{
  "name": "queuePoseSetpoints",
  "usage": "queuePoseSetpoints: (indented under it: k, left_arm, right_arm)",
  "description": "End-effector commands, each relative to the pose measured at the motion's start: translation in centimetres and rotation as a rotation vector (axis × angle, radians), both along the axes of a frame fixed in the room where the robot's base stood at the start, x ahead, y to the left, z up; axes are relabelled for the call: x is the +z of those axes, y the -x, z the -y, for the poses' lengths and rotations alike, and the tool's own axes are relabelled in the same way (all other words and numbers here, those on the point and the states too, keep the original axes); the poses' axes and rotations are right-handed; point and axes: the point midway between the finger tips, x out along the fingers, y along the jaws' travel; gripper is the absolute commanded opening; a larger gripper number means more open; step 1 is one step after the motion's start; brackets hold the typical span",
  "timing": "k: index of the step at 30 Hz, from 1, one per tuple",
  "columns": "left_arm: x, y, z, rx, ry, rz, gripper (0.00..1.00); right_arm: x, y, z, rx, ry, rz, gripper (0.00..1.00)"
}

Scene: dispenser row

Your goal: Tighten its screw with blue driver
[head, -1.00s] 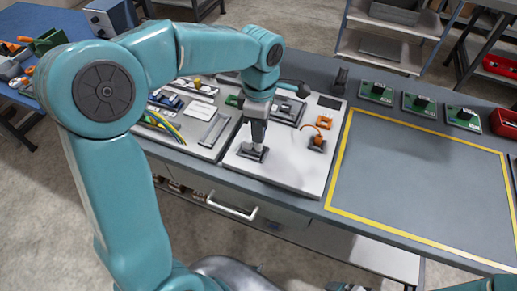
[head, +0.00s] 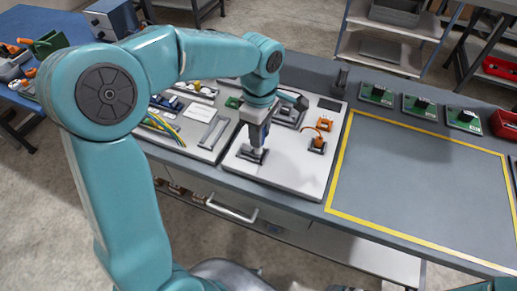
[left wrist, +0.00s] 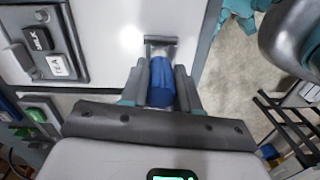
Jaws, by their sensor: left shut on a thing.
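My left gripper (head: 262,132) points down over the white panel, with its fingers closed around the blue driver (head: 266,129). In the left wrist view the driver's blue handle (left wrist: 162,82) sits between the two fingers of my left gripper (left wrist: 161,88). A pale part shows under the gripper, reaching down to a small dark fixture (head: 252,156) on the panel. The dark fixture also shows in the left wrist view (left wrist: 160,41), just beyond the handle. The screw and the driver's tip are hidden. My right gripper is not in view.
The white panel (head: 290,178) also carries an orange part (head: 325,124) and other dark fixtures. A yellow-bordered area (head: 420,185) to the right is clear. Green boards (head: 420,106) stand behind it.

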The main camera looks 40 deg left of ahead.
Motion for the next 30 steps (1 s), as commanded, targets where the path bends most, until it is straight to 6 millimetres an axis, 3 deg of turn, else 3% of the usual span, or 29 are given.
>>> queuePoseSetpoints:
  k: [4, 11, 18, 26, 30]
  left_arm:
    - [0.2, 0.1, 0.0, -0.245, 0.01, 0.002, 0.0]
    - [0.1, 0.1, 0.0, -0.418, 0.017, 0.007, 0.0]
    - [0.2, 0.2, -0.1, -0.831, 0.033, 0.012, 0.0]
    - [0.1, 0.2, -0.1, -1.042, 0.04, 0.016, 0.0]
    - [0.3, 0.3, -0.2, -1.293, 0.052, 0.02, 0.0]
  right_arm:
    - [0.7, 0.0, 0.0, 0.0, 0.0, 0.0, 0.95]
    - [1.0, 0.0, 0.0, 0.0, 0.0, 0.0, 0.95]
    - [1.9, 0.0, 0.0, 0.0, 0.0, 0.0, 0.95]
    - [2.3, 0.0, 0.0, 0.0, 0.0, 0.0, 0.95]
    - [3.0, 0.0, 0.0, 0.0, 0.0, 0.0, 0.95]
